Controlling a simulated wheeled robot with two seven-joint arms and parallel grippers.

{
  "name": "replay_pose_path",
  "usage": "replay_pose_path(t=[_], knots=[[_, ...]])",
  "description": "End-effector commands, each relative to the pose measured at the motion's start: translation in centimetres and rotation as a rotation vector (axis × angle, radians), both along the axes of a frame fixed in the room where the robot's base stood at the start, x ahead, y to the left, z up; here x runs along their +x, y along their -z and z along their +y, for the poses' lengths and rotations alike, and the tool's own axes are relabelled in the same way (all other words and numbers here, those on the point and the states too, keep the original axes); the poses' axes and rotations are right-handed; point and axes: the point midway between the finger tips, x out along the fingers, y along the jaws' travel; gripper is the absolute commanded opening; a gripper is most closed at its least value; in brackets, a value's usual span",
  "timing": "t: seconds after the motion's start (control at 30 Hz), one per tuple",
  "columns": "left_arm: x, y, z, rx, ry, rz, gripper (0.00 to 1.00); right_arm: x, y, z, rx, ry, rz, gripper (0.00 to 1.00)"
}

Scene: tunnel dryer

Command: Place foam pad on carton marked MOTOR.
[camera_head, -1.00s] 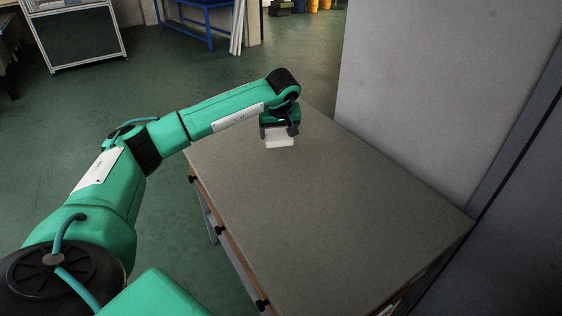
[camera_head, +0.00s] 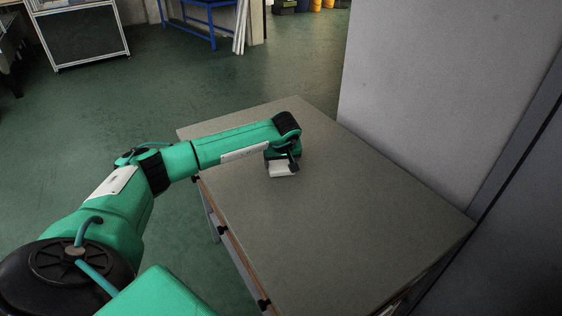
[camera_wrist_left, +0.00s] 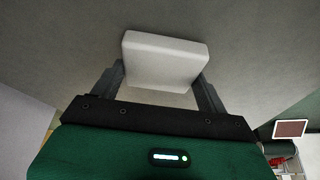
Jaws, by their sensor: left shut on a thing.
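A white block that looks like the foam pad (camera_head: 281,169) is between the fingers of my left gripper (camera_head: 283,163), over the far part of the grey table. The left wrist view shows the pad (camera_wrist_left: 163,62) held between the two dark fingers of the left gripper (camera_wrist_left: 162,82). The gripper is shut on it. I cannot tell whether the pad touches the tabletop. No carton marked MOTOR shows in these frames. My right gripper is not in view.
The grey table (camera_head: 340,215) is otherwise bare, with wide free room to the right and near side. A tall grey wall panel (camera_head: 440,90) borders its right side. A blue frame (camera_head: 205,22) and a white-framed board (camera_head: 82,38) stand farther back on the green floor.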

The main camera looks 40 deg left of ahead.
Motion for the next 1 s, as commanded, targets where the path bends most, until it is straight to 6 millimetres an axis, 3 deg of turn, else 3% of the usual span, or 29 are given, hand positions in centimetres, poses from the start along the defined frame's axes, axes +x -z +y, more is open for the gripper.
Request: replay_pose_path(t=[0.17, 0.2, 0.3, 0.7, 0.87, 1.0], knots=[[0.0, 0.3, 0.0, 0.000, 0.000, 0.000, 0.55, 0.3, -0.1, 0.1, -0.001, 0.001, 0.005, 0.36], [0.0, 0.2, 0.0, 0.000, 0.000, 0.000, 0.80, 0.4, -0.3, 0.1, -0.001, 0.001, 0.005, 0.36], [0.0, 0.2, 0.0, 0.000, 0.000, 0.000, 0.98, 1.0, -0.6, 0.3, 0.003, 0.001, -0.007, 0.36], [0.0, -0.2, 0.0, 0.000, 0.000, 0.000, 0.98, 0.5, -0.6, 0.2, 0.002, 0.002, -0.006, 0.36], [-0.7, -2.8, -0.8, 0.002, 0.003, -0.004, 0.98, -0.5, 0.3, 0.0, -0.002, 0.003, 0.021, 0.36], [-1.6, -5.7, -1.6, 0.001, 0.003, -0.004, 0.98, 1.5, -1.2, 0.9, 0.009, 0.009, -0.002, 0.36]])
